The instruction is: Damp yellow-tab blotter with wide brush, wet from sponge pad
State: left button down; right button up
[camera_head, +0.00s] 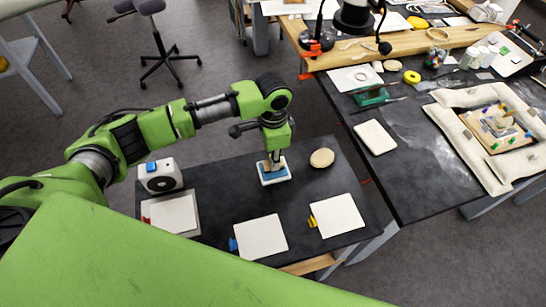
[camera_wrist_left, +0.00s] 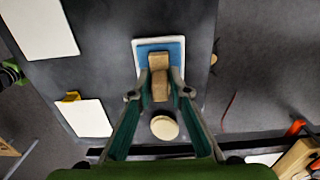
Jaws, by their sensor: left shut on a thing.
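My left gripper (camera_head: 273,158) points down over the blue sponge pad (camera_head: 281,174) in its white tray (camera_head: 268,184). In the left wrist view it is shut on the wide brush (camera_wrist_left: 160,85), a tan block. The brush's lower end is over the blue pad (camera_wrist_left: 175,50) and looks to be at its surface; exact contact is hidden. The yellow-tab blotter (camera_head: 337,216) is a white square lying flat at the right of the dark table, its yellow tab (camera_head: 312,221) on its left edge. It also shows in the left wrist view (camera_wrist_left: 88,118). My right gripper is out of view.
A blue-tab blotter (camera_head: 260,237) and a red-tab blotter (camera_head: 170,215) lie left of the yellow-tab one. A round beige disc (camera_head: 322,158) lies right of the tray. A white device (camera_head: 160,177) stands at the left. Bare table separates pad and blotters.

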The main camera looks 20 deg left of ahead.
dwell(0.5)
pick_arm(q)
jog(key=shift+s+f, duration=0.1)
dwell(0.8)
jog(key=shift+p, duration=0.3)
notch_tip(320, 180, up, 5)
jog(key=p, duration=0.5)
jog(key=shift+p, duration=0.3)
jog(key=shift+r+p, duration=0.7)
jog(key=shift+r, duration=0.4)
